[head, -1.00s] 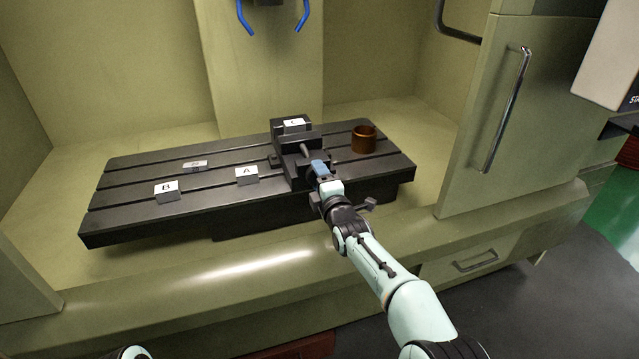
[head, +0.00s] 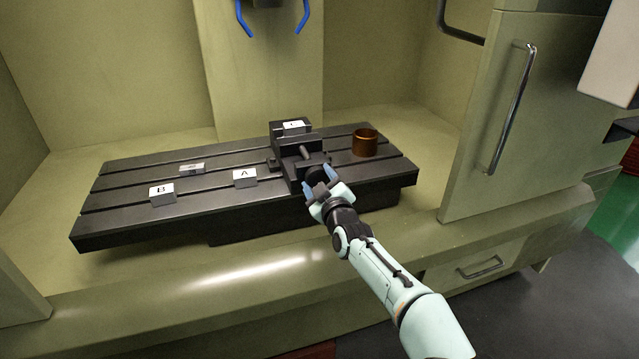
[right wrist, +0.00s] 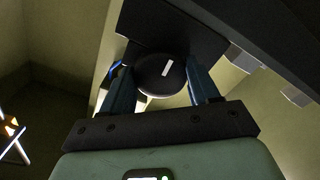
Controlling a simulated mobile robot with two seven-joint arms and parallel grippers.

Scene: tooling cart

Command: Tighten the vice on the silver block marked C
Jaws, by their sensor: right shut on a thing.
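The dark vice (head: 297,150) stands on the slotted machine table. The silver block marked C (head: 293,126) sits at the vice's far end, its label up; whether both jaws touch it I cannot tell. My right gripper (head: 318,181) is at the vice's near end, its blue fingers shut on the round black vice knob. In the right wrist view the knob (right wrist: 160,75), with a white mark on its face, lies between the two fingers (right wrist: 163,88). My left gripper is not in view.
Blocks A (head: 245,178) and B (head: 162,194) and another block (head: 192,168) lie on the slotted table (head: 120,222) left of the vice. A copper-brown cup (head: 365,142) stands right of it. The open door (head: 500,150) with a handle borders the right side.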

